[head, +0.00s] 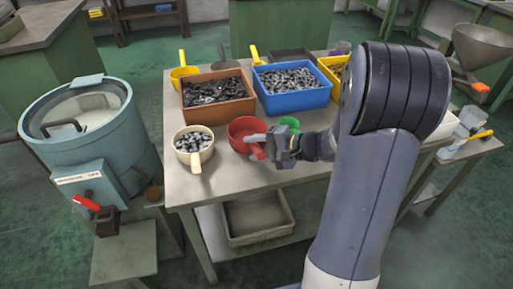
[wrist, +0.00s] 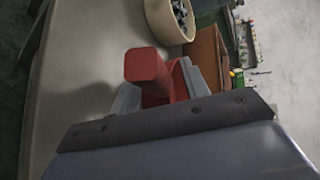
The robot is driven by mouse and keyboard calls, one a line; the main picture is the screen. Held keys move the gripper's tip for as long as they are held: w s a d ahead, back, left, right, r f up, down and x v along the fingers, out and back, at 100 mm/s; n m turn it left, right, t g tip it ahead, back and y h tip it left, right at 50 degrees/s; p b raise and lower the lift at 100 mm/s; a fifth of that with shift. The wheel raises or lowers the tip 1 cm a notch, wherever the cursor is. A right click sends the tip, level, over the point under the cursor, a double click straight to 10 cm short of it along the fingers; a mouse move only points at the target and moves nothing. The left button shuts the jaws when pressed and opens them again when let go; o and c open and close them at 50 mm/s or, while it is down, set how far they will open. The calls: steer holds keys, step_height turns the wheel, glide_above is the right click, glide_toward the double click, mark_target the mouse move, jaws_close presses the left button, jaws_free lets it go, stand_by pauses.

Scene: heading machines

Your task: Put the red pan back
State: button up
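The red pan (head: 245,127) is at the front middle of the metal table, beside a cream pan of metal parts. Its handle points toward the table's front edge. My gripper (head: 262,142) is at that handle, with its fingers on either side. In the wrist view the red handle (wrist: 149,68) sits between the two grey fingers of my gripper (wrist: 160,93), which look closed on it. Whether the pan rests on the table or is slightly raised I cannot tell. Part of the pan is hidden by my gripper.
The cream pan (head: 195,148) stands close at left. Behind are a brown bin (head: 218,107) and a blue bin (head: 292,98) of parts. A green pan (head: 289,122) is just right of the red one. A blue-grey drum machine (head: 105,150) stands left of the table (head: 215,186).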

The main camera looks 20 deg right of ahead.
steer(key=shift+r, duration=0.1)
steer(key=shift+r+p, duration=0.15)
steer(key=shift+p, duration=0.15)
steer(key=v, duration=1.2)
steer(key=shift+s, duration=0.1)
